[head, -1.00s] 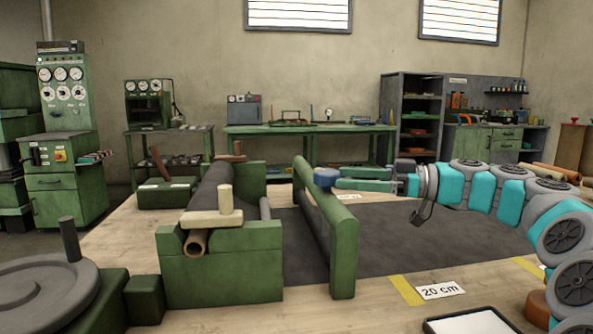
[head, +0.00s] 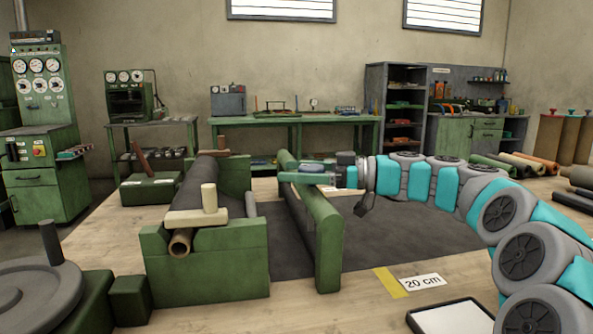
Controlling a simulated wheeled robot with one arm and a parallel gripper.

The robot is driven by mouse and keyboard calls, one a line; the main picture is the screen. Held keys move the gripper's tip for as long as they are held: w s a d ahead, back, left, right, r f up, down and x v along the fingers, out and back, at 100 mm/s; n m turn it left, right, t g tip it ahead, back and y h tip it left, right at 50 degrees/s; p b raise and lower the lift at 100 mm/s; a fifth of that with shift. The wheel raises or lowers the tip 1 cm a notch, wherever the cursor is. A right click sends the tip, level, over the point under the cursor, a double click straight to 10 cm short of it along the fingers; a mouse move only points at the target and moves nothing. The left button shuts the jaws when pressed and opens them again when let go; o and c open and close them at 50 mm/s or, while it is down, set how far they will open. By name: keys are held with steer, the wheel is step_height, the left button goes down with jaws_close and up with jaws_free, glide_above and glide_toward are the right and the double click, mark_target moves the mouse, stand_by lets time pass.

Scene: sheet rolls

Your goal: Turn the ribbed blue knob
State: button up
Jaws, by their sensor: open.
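The fingers lie over the bar at the knob, one on the near side and one on the far side as far as I can see. I cannot tell whether they touch the knob.
A dark roll (head: 204,188) lies in the green cradle (head: 205,270) left of the bar, with a beige block and peg on its front end. A dark sheet (head: 390,240) covers the table right of the bar. A white-faced tray (head: 450,318) lies at the front right.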

steer(key=c, duration=1.3)
steer(key=shift+c, duration=0.2)
steer(key=shift+f+t+b, duration=0.15)
steer(key=shift+t+b, duration=0.15)
steer(key=shift+b, duration=0.4)
